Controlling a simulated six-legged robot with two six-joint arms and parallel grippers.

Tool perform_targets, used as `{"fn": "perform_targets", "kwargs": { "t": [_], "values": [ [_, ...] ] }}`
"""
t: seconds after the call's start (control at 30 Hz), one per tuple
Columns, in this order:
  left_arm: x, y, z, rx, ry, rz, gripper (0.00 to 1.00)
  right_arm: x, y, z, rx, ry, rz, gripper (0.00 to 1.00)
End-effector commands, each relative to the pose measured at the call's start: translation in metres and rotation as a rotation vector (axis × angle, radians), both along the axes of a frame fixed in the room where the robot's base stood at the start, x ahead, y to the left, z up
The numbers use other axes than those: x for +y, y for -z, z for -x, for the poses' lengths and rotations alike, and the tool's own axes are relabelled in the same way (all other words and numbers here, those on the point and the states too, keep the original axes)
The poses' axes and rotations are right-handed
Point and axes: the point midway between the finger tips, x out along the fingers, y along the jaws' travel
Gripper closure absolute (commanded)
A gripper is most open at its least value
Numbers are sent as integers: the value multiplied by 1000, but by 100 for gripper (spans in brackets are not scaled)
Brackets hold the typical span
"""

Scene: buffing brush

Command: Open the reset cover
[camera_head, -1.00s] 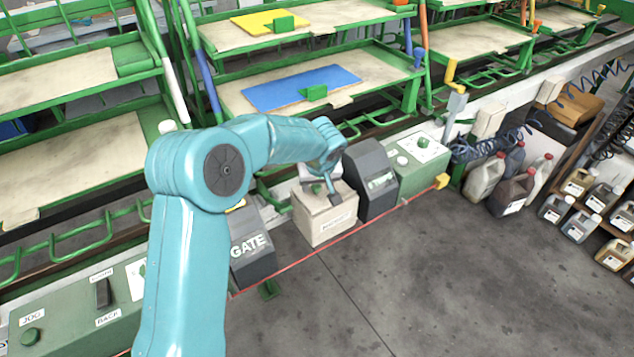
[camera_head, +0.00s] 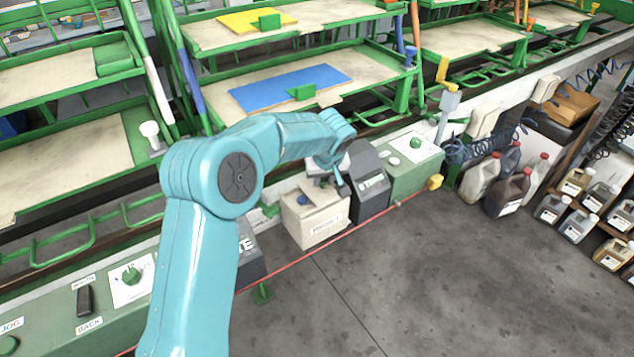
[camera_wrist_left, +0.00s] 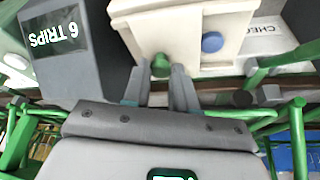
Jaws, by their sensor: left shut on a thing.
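A beige box (camera_head: 316,222) with a label too small to read stands on the rail in the head view. In the left wrist view the box (camera_wrist_left: 185,30) appears upside down, with the blue knob (camera_wrist_left: 212,42) and a green knob (camera_wrist_left: 160,66). My left gripper (camera_head: 341,184) is at the box's top right. In the wrist view its fingers (camera_wrist_left: 161,80) are shut on the green knob, one on each side. I cannot make out a separate reset cover.
A dark grey display box (camera_head: 369,182), reading "6 TRIPS" in the wrist view, stands close to the right. The dark "GATE" box (camera_head: 250,258) is left, partly behind my arm. A red cord (camera_head: 300,260) runs along the front. Green racks stand behind; the floor in front is clear.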

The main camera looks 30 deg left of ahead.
Motion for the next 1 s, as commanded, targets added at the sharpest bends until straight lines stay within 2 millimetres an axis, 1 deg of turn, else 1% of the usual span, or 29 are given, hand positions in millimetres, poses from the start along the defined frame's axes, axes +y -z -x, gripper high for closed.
{"fn": "perform_targets", "kwargs": {
  "t": [0.37, 0.4, 0.47, 0.5, 0.73, 0.83, 0.97, 1.0],
  "values": [
    [2, 0, 2, 2, 0, -2, 100, 0, 1, 0, 0, 0, 0, 57],
    [2, 0, 2, 2, 0, -2, 70, 0, 1, 0, 0, 0, 0, 57],
    [2, 0, 3, 2, 0, -2, 51, 0, 1, 0, 0, 0, 0, 57],
    [2, 0, 3, 2, 0, -2, 48, 0, 1, 0, 0, 0, 0, 57],
    [1, 0, 3, 2, 0, -1, 48, 0, 1, 0, 0, 0, 0, 57],
    [0, -4, 3, 2, 0, -2, 48, 0, 1, 0, 0, 0, 0, 57],
    [-5, -22, 7, -3, 1, -2, 48, 0, 1, 0, 0, 0, 0, 57],
    [-8, -31, 10, -3, 1, -2, 48, 0, 1, 0, 0, 0, 0, 57]
  ]
}}
